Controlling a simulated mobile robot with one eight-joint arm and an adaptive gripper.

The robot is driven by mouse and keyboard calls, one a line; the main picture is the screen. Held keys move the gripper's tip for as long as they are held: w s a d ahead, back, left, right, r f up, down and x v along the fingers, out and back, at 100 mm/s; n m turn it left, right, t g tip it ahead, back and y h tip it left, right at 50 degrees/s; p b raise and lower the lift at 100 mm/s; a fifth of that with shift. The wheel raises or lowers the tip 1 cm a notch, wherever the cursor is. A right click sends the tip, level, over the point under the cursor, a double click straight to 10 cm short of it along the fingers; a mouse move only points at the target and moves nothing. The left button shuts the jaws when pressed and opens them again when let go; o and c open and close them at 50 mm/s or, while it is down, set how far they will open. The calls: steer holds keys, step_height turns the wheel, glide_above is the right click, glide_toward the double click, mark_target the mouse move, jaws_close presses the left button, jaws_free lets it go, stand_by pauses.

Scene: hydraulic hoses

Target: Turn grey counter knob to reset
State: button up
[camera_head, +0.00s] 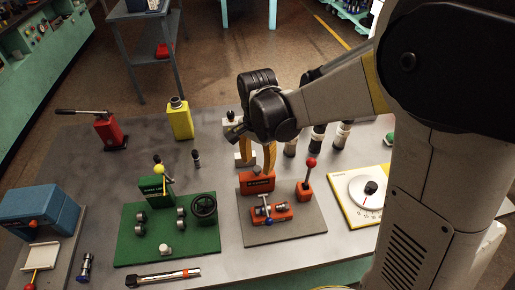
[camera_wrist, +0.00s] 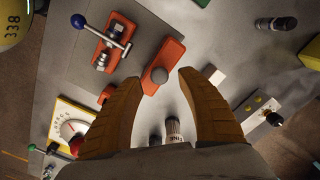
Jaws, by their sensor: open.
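The grey counter knob (camera_wrist: 159,75) is a small round knob on an orange-red counter box (camera_wrist: 166,56) in the wrist view. The same counter box (camera_head: 257,183) stands at the back of a grey plate in the head view, where I cannot make out the knob. My gripper (camera_head: 259,152) is above the box, pointing down, with yellow fingers. In the wrist view my gripper (camera_wrist: 158,77) is open. The knob appears between the fingertips, with a gap on either side. I cannot tell how far above the knob the tips are.
An orange clamp fixture (camera_head: 268,214) and a red ball-topped lever (camera_head: 309,175) share the plate. A green fixture board (camera_head: 160,238) stands left, a dial panel (camera_head: 356,208) right. Several fittings (camera_head: 317,138) stand behind. A yellow can (camera_head: 180,119) is at the back left.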

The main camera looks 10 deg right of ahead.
mark_target(258, 168)
step_height(258, 168, up, 9)
steer(key=shift+r, duration=0.1)
stand_by(0.5)
steer(key=s+d+n+t+b, duration=0.4)
steer(key=s+d+n+t, duration=0.3)
steer(key=s, duration=0.6)
steer(key=d+n, duration=0.2)
steer(key=shift+d+f, duration=0.2)
steer(key=shift+d, duration=0.2)
stand_by(1.2)
